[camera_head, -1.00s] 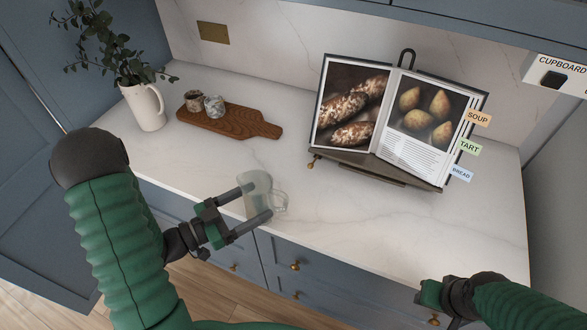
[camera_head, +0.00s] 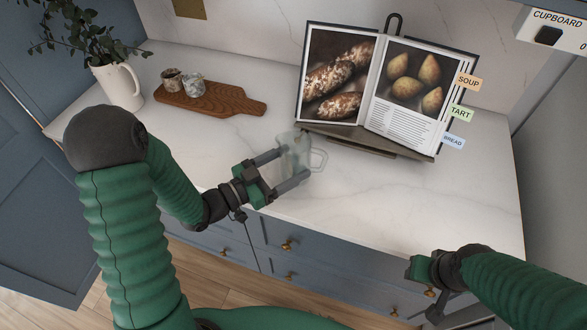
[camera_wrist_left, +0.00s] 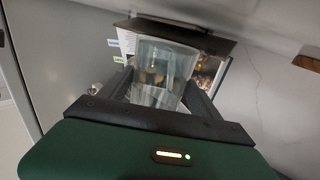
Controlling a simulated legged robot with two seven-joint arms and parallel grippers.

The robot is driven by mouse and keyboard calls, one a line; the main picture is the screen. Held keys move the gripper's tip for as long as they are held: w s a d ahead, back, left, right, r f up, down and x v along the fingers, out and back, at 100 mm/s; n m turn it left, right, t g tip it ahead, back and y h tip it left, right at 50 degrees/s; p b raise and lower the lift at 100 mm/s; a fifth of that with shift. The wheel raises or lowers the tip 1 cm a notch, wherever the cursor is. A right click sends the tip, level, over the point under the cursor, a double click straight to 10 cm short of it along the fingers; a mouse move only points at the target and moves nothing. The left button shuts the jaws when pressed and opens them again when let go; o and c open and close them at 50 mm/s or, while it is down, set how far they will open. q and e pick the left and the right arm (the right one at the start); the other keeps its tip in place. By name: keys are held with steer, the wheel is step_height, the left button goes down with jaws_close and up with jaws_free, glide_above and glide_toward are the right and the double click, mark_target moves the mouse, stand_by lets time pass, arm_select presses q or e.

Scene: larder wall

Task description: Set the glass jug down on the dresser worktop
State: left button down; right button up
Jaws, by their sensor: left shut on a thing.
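The clear glass jug (camera_head: 296,155) is between the fingers of my left gripper (camera_head: 283,168), which is shut on it. The jug is upright, with its handle to the right in the head view. It appears over the front part of the white marbled dresser worktop (camera_head: 400,200); I cannot tell whether its base touches the surface. In the left wrist view the jug (camera_wrist_left: 160,75) fills the space between the fingers. My right gripper (camera_head: 422,270) is at the lower right, in front of the worktop's front edge; its fingers are not clear.
A cookbook on a stand (camera_head: 385,85) stands behind the jug. A wooden board (camera_head: 225,100) with two small pots lies at the left, beside a white pitcher (camera_head: 118,86) of leafy stems. The worktop to the right of the jug is clear.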

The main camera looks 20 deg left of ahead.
arm_select(q)
steer(key=shift+w+d, duration=0.25)
steer(key=shift+w, duration=0.25)
step_height(320, 180, down, 2)
steer(key=shift+f, duration=0.15)
steer(key=shift+d+f, duration=0.1)
steer(key=shift+f, duration=0.55)
steer(key=shift+f+b, duration=0.15)
steer(key=shift+b, duration=0.25)
steer(key=shift+c, duration=0.7)
jaws_free()
